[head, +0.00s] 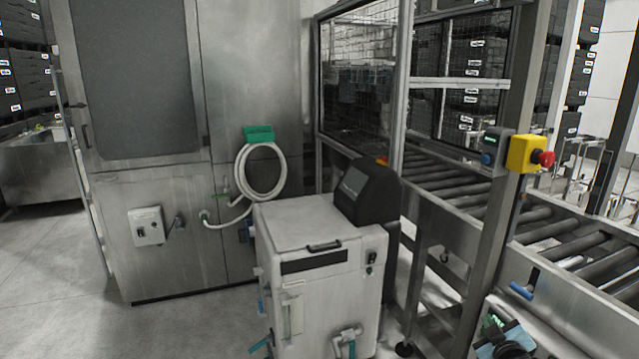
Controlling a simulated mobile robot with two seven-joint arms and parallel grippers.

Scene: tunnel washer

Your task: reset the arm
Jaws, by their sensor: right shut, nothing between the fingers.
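My right gripper (507,342) shows at the bottom right of the head view, cut off by the lower edge. It is dark with light blue and green parts. Its fingers are shut with nothing held. It appears in front of the conveyor's metal side frame; I cannot tell whether it touches anything. My left gripper is not in view.
A white cabinet machine (318,295) with a dark display stands in the middle. A roller conveyor (560,235) runs at right, with a yellow box and red emergency button (526,154). A steel washer housing (185,225) with a coiled hose (262,172) stands behind. Left floor is clear.

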